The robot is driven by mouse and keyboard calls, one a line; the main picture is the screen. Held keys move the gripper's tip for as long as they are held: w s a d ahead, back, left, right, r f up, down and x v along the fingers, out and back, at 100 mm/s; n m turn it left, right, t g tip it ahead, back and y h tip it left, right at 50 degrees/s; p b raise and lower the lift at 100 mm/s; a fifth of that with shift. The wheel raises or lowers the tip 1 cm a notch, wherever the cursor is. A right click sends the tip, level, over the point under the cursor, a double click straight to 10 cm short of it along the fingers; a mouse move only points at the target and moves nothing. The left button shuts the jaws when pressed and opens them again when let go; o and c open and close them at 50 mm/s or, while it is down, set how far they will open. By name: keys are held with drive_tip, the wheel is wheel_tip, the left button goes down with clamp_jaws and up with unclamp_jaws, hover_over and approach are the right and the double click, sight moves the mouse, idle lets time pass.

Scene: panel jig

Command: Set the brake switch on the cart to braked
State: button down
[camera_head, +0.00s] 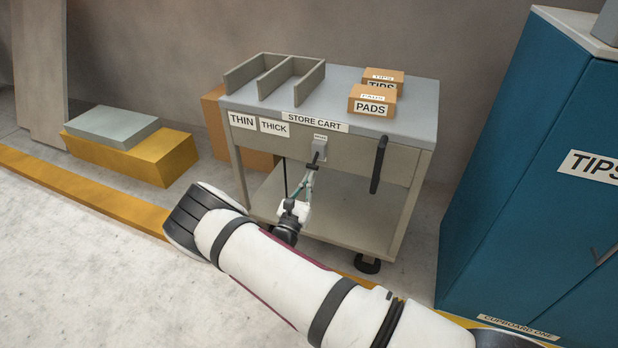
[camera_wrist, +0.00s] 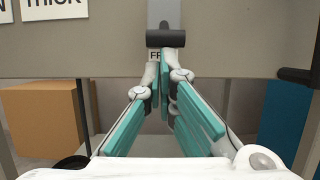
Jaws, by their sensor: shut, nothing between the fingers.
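The store cart (camera_head: 386,158) stands ahead with its front panel facing me. The brake switch (camera_head: 319,147) is a grey plate on that panel with a black lever; it also shows in the wrist view (camera_wrist: 165,38), where the lever's dark crossbar sits low on the plate. Below the crossbar a label starting "FR" is partly hidden by my fingers. A small label at the plate's top in the head view is too small to read. My gripper (camera_wrist: 162,75) is shut and empty, its fingertips just below the crossbar; contact cannot be told. It also shows in the head view (camera_head: 310,178).
A black handle (camera_head: 378,164) hangs at the cart's right front. Two small boxes, one marked PADS (camera_head: 371,106), and a grey divider rack (camera_head: 275,77) are on the cart top. A blue cupboard (camera_head: 535,170) stands right. A yellow block (camera_head: 131,155) is left.

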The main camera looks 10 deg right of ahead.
wheel_tip(320, 180, up, 7)
drive_tip(key=s+a+g+y+p, duration=0.1)
drive_tip(key=g+y+p, duration=0.3)
drive_tip(key=p, duration=1.1)
drive_tip(key=shift+s+a+f+g+y, duration=0.2)
drive_tip(key=shift+s+g+y, duration=0.15)
drive_tip(key=shift+g, duration=0.75)
drive_tip(key=shift+r, duration=0.1)
